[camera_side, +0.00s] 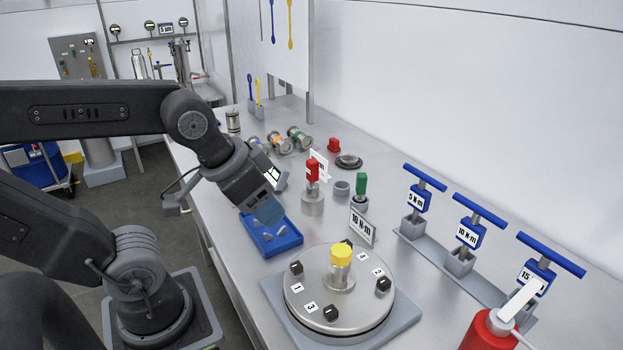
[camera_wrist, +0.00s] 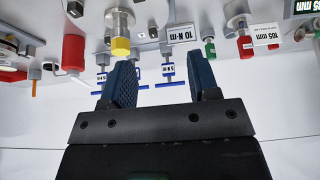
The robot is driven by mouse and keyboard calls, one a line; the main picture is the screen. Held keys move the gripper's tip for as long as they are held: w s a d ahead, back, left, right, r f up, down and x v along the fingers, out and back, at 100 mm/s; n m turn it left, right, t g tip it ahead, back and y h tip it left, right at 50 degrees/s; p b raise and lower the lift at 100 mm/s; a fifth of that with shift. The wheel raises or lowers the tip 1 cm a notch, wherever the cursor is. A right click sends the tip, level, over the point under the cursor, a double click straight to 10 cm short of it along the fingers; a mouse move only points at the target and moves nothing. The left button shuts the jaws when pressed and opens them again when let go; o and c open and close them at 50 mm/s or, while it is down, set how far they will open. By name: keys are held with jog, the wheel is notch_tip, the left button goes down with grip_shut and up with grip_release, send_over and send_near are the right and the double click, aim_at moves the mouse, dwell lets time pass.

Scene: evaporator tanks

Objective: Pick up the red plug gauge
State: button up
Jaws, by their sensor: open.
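The red plug gauge (camera_side: 312,170) stands upright in a round metal holder on the bench, left of a green-handled gauge (camera_side: 361,184). In the wrist view, which looks upside down, the red plug gauge (camera_wrist: 246,46) hangs at the upper right beside a label. My gripper (camera_side: 268,212) is over the blue tray, left of and nearer than the red gauge, and apart from it. In the wrist view my gripper's two blue fingers (camera_wrist: 160,68) are spread with nothing between them.
A blue tray (camera_side: 270,240) with small grey pieces lies below my gripper. A round plate (camera_side: 318,307) with a yellow-topped post (camera_side: 341,254) stands in front. A 10 N·m sign (camera_side: 362,226) stands near the gauges. Blue T-handles (camera_side: 479,210) line the right side.

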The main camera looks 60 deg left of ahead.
jog(key=r+n+g+y, duration=0.2)
jog(key=n+g+y, duration=0.35)
jog(key=n, duration=1.25)
send_over(311, 170)
jog(key=w+d, duration=0.1)
jog(key=d, duration=0.2)
jog(key=shift+h, duration=0.55)
jog(key=x, duration=1.3)
jog(key=shift+f, duration=0.25)
grip_shut()
